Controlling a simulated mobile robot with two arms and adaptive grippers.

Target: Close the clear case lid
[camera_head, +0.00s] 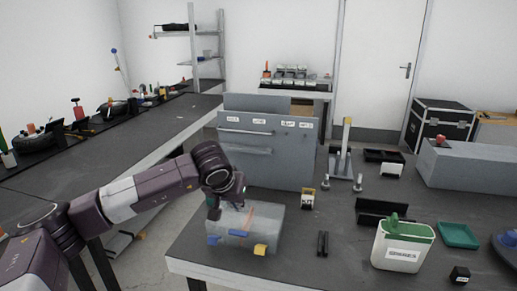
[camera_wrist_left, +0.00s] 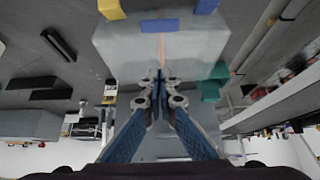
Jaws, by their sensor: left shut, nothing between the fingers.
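The clear case (camera_head: 262,222) is a greyish translucent box near the front left of the dark table, with an orange strip across it. Its lid appears to lie down over the box; I cannot tell whether it is fully seated. Blue tabs (camera_head: 238,233) and a yellow tab (camera_head: 260,250) are on its near side. The case also shows in the left wrist view (camera_wrist_left: 190,50). My left gripper (camera_head: 238,206) is shut and empty at the far left edge of the case; its fingertips (camera_wrist_left: 160,76) overlap the case edge in the wrist view, and contact is unclear. My right gripper is out of view.
A grey panel (camera_head: 280,163) stands behind the case. Dark bars (camera_head: 323,244) and a small yellow-and-black item (camera_head: 308,199) lie to the right. A white bin with a green lid (camera_head: 400,250) stands farther right. Table between the case and bars is clear.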

